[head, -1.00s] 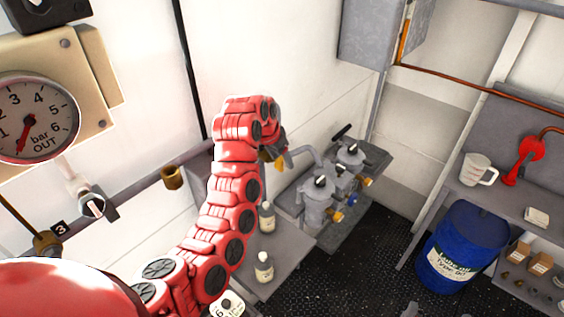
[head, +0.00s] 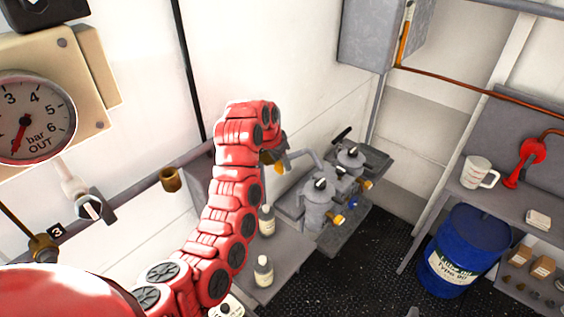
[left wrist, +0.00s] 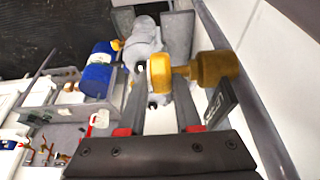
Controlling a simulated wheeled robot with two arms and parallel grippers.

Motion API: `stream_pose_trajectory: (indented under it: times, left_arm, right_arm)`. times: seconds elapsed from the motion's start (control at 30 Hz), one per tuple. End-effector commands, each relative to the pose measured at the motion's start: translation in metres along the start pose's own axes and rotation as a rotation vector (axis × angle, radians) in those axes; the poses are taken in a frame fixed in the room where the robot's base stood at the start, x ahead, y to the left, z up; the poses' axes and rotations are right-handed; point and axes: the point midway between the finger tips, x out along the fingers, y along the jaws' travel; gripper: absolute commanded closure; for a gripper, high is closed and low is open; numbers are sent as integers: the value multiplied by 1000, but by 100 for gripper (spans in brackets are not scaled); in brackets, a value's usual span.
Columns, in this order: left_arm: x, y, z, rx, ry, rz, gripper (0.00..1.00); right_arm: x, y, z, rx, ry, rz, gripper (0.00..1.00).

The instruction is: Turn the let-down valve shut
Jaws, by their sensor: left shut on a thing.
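A yellow handle (left wrist: 160,72) joins a brass valve body (left wrist: 215,68) by a short stem in the left wrist view. I take this as the let-down valve; no label on it is readable. My left gripper (left wrist: 161,84) is shut on the yellow handle, one finger on each side. In the head view my left gripper (head: 272,148) is by the back wall, partly hidden by my red arm, with a bit of the yellow handle (head: 281,167) showing below it. The valve body is mostly hidden there. My right gripper is not in view.
Grey filter housings (head: 320,205) and bottles (head: 264,268) stand near my arm. A blue drum (head: 455,250) stands at the right, beside dark open deck.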

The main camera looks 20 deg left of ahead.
Motion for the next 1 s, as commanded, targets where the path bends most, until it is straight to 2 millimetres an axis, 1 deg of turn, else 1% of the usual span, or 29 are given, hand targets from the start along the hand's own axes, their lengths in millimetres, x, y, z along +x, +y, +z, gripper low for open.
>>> stream_pose_trajectory:
  times: [0.17,0.6,0.77,1.0]
  left_arm:
    - [0,0,-1,5,-23,-3,100]
    - [5,0,-5,15,-223,-9,100]
    - [6,-4,-6,9,-285,-16,100]
    - [4,-7,-8,3,-344,-23,100]
  right_arm:
    - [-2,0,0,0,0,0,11]
    - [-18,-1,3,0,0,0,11]
    - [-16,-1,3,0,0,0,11]
    - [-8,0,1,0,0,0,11]
